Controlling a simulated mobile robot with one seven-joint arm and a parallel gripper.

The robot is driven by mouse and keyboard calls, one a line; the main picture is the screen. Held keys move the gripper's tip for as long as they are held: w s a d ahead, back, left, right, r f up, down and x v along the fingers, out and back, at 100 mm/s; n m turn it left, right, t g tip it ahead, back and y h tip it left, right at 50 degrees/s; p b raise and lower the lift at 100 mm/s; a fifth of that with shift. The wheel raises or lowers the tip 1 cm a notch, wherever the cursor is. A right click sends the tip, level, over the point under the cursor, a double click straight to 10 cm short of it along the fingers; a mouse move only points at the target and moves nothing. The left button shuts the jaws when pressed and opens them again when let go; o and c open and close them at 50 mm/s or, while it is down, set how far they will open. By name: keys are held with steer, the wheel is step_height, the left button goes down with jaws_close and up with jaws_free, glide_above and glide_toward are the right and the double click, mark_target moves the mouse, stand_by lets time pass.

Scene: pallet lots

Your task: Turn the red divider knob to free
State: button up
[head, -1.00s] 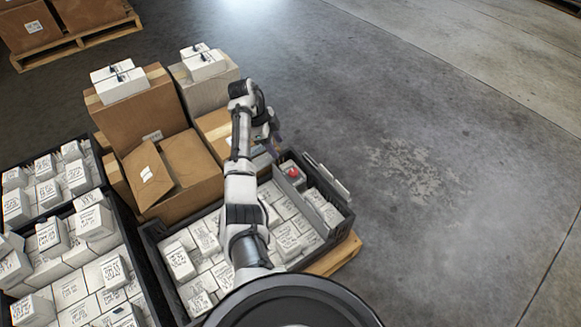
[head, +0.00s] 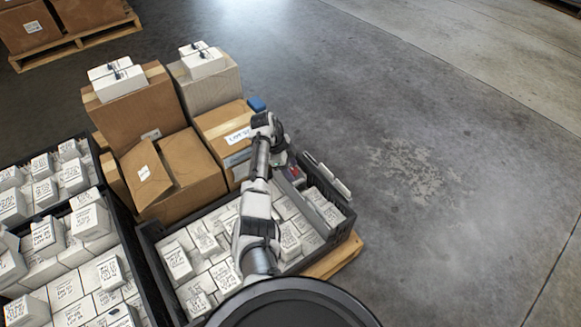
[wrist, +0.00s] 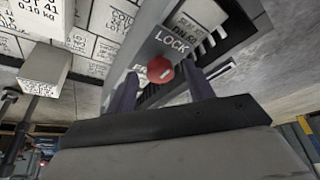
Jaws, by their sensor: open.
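The red divider knob (wrist: 160,69) sits on a grey divider plate (wrist: 172,20) in the wrist view. The word LOCK is above it, and a partly hidden label starting with F is at its left. A small pale mark shows on the knob; I cannot tell which label it points to. My gripper (wrist: 161,78) is open, with one purple-grey finger on each side of the knob; contact is unclear. In the head view my gripper (head: 292,170) is over the black crate (head: 150,232) and hides most of the knob.
The crate holds several white labelled boxes (head: 205,243) and stands on a wooden pallet (head: 335,262). Brown cartons (head: 140,105) are stacked behind it. More crates of white boxes (head: 60,240) stand at left. The floor at right is clear.

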steer(key=c, duration=1)
steer(key=shift+o, duration=0.2)
